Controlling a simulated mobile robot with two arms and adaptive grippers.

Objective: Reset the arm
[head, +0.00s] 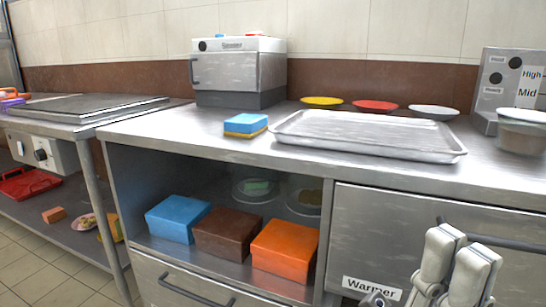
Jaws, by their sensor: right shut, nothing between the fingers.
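My right gripper (458,262) shows at the lower right of the head view, in front of the warmer drawer (385,230). Its two pale fingers point upward and are shut, with nothing held. The fingertips are close to the drawer's dark handle; I cannot tell whether they touch it. My left gripper is not in view.
A steel counter (200,125) holds a metal tray (365,135), a blue and yellow sponge (245,124), a steamer box (238,72) and several coloured plates. Blue (178,217), brown (227,232) and orange (285,250) boxes fill the open shelf's front. A control unit (505,80) stands at right.

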